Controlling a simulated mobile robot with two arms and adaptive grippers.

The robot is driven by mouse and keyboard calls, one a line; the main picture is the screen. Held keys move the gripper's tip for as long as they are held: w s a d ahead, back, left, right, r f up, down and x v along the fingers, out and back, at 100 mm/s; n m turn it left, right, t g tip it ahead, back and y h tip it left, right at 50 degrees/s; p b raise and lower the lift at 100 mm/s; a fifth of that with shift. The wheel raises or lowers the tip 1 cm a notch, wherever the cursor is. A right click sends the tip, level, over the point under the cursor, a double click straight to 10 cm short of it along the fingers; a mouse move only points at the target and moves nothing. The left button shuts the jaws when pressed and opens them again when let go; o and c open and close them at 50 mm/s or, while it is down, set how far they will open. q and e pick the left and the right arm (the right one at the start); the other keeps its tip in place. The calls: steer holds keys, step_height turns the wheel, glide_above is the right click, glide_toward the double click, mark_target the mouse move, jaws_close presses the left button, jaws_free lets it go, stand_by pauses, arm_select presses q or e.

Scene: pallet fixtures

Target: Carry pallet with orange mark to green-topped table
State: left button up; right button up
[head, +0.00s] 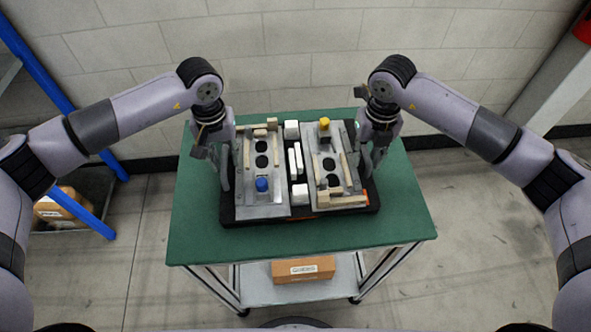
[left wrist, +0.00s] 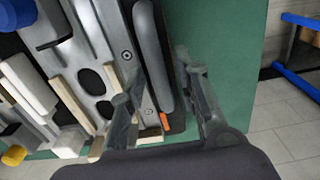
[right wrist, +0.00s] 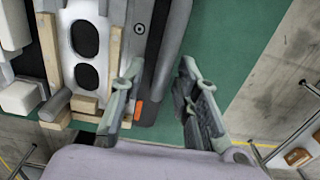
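The black pallet (head: 270,217) with an orange mark (head: 364,198) rests on the green-topped table (head: 300,239). It carries two grey metal fixture plates. Orange marks also show near the pallet edge in the left wrist view (left wrist: 165,121) and right wrist view (right wrist: 137,110). My left gripper (head: 224,172) is at the pallet's left side, its fingers apart on either side of a dark edge bar (left wrist: 154,60). My right gripper (head: 371,163) is at the right side, its fingers apart on either side of the matching bar (right wrist: 171,50). Finger contact with the bars is unclear.
The plates hold a blue knob (head: 262,184), a yellow knob (head: 324,123), white blocks and wooden strips. A cardboard box (head: 303,269) sits on the table's lower shelf. A wall stands close behind. Blue rack posts (head: 60,100) are at left. Green tabletop is free in front.

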arm_select(q)
steer(key=shift+w+f, duration=0.1)
steer(key=shift+w, duration=0.05)
arm_select(e)
steer(key=shift+w+f, duration=0.1)
steer(key=shift+w, duration=0.05)
arm_select(q)
step_height(320, 180, up, 12)
arm_select(e)
step_height(320, 180, up, 12)
stand_by(0.7)
stand_by(0.4)
